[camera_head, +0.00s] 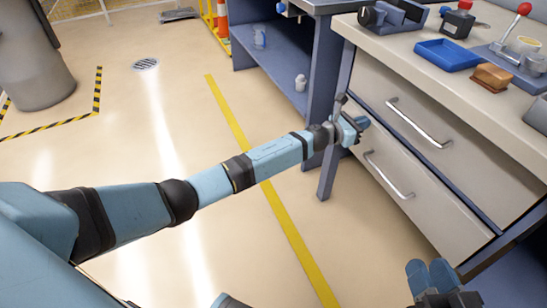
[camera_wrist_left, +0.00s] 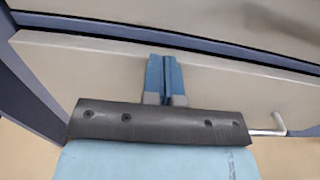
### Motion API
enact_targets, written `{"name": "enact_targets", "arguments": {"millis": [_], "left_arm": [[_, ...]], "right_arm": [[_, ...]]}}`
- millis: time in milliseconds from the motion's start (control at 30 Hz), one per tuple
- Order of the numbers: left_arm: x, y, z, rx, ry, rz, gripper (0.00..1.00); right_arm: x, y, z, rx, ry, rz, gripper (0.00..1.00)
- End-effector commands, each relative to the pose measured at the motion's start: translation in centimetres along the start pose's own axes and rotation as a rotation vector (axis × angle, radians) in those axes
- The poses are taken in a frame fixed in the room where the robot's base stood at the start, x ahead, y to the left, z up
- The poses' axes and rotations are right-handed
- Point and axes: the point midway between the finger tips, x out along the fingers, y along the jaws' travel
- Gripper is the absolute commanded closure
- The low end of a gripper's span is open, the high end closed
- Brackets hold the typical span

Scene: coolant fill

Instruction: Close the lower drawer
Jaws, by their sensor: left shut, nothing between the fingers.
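The lower drawer (camera_head: 420,205) is a pale front with a silver bar handle (camera_head: 388,175), under the upper drawer (camera_head: 425,115) in the workbench. Its front looks close to the blue frame; I cannot tell whether it is fully flush. My left gripper (camera_head: 362,122) is shut and empty at the upper left part of the lower drawer front. In the left wrist view its blue fingers (camera_wrist_left: 164,75) are together, pointing at the pale drawer front (camera_wrist_left: 90,65), with the handle (camera_wrist_left: 270,130) to the right. Contact is unclear. My right gripper (camera_head: 432,273) is at the bottom right, its finger gap unclear.
On the worktop are a blue tray (camera_head: 447,54), a brown-topped brush or block (camera_head: 491,77) and a red-knobbed device (camera_head: 522,10). A blue shelf unit (camera_head: 275,60) stands left of the drawers. The floor left of the yellow line (camera_head: 285,225) is mostly clear.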

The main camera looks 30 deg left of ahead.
Motion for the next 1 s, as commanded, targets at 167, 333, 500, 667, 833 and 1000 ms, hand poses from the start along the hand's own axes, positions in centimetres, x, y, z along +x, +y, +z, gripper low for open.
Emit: {"name": "enact_targets", "arguments": {"millis": [167,333,500,667,833,1000], "left_arm": [[1.3,0.0,-0.2,-0.001,0.0,0.0,1.0],[1.9,0.0,0.0,0.0,0.0,0.001,1.0],[2.0,0.1,0.2,0.0,-0.002,0.002,1.0],[2.1,0.1,0.4,0.001,-0.005,0.003,1.0],[2.0,0.2,0.5,0.001,-0.006,0.004,1.0],[1.3,1.0,0.5,0.001,-0.005,0.004,1.0]], "right_arm": [[0.1,0.2,1.3,0.0,-0.038,-0.005,0.64],[0.2,0.3,1.2,-0.014,-0.034,-0.006,0.64],[0.2,0.3,1.1,-0.019,-0.032,-0.005,0.64],[0.2,0.3,1.1,-0.019,-0.032,-0.005,0.64],[0.2,0.3,1.1,-0.019,-0.031,-0.005,0.64],[0.2,0.4,1.1,-0.02,-0.03,-0.005,0.64]]}}
